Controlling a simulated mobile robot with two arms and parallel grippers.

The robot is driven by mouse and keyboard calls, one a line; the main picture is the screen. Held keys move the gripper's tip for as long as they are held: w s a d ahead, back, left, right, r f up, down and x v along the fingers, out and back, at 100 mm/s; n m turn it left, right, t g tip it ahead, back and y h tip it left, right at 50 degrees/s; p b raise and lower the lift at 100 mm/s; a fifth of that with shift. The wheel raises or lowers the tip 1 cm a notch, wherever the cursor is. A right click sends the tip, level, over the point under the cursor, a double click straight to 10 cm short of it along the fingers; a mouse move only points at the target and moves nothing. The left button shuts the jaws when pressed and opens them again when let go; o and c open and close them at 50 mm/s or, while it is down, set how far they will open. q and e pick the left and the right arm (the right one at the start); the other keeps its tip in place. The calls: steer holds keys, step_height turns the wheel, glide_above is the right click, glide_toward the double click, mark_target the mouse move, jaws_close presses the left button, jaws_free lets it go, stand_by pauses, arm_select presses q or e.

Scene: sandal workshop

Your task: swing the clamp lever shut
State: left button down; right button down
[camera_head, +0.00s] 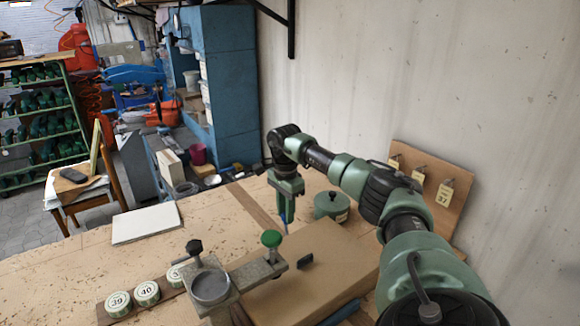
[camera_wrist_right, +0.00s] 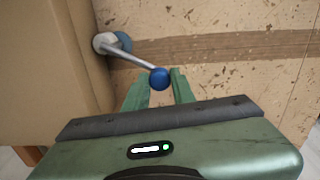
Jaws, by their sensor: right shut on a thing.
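The clamp lever is a grey metal rod (camera_wrist_right: 132,59) with a blue ball knob (camera_wrist_right: 160,79) in the right wrist view. It runs from a round grey pivot (camera_wrist_right: 104,43) beside a tan block (camera_wrist_right: 65,60). My right gripper (camera_wrist_right: 158,88) is shut on the lever at its knob end, with the green fingers either side. In the head view my right gripper (camera_head: 284,210) points down beyond the tan block (camera_head: 325,270), and a little blue shows by its fingertips. The rest of the lever is mostly hidden there. My left gripper is out of view.
A metal fixture (camera_head: 255,275) with a green knob and a round cup stands in front. Numbered tins (camera_head: 147,293) are at the left. A green round tin (camera_head: 331,206) and a tag board (camera_head: 432,195) are right of the gripper. A white sheet (camera_head: 146,223) lies at the back left.

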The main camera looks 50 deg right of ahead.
steer(key=n, duration=0.1)
steer(key=w+a+n, duration=0.1)
steer(key=shift+w+a+n, duration=0.1)
steer(key=shift+a+n, duration=0.15)
steer(key=shift+n, duration=0.15)
steer(key=shift+w+a+n, duration=0.3)
steer(key=shift+a+n, duration=0.25)
steer(key=shift+n, duration=0.45)
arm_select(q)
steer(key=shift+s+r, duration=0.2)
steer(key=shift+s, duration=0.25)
arm_select(e)
steer(key=shift+w+a+n, duration=0.15)
steer(key=shift+a+n, duration=0.3)
steer(key=shift+n, duration=0.25)
steer(key=shift+f, duration=0.1)
steer(key=c, duration=1.5)
jaws_free()
steer(key=shift+o, duration=0.2)
steer(key=shift+a, duration=0.1)
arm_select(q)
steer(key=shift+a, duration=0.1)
